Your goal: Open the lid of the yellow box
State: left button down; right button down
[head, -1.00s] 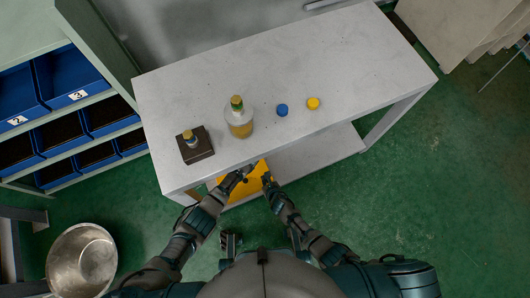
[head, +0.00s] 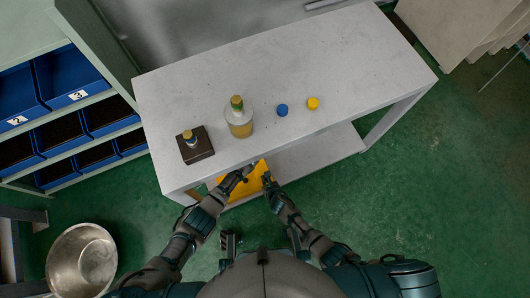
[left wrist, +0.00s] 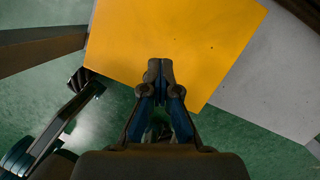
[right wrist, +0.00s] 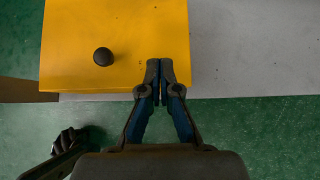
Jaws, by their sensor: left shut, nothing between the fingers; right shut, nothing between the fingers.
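The yellow box (head: 256,181) sits on the lower shelf under the front edge of the table, partly hidden by the tabletop and my arms. Its flat yellow top fills much of the left wrist view (left wrist: 180,40) and shows in the right wrist view (right wrist: 140,30), where a dark round knob (right wrist: 103,56) stands on it. My left gripper (head: 245,171) is shut and empty over the box; its tips (left wrist: 160,66) overlap the yellow surface. My right gripper (head: 267,178) is shut and empty; its tips (right wrist: 160,66) are at the box's near right corner, right of the knob. Contact cannot be told.
The tabletop (head: 350,60) above holds a dark block (head: 198,152), a bottle (head: 239,125), a blue cap (head: 282,110) and a yellow cap (head: 313,103). The lower shelf (head: 320,152) is free to the right. A metal bowl (head: 82,262) stands on the floor at left, near blue bins (head: 68,78).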

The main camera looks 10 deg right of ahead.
dwell(0.6)
pick_arm(q)
jog(key=c, duration=0.9)
grip_release()
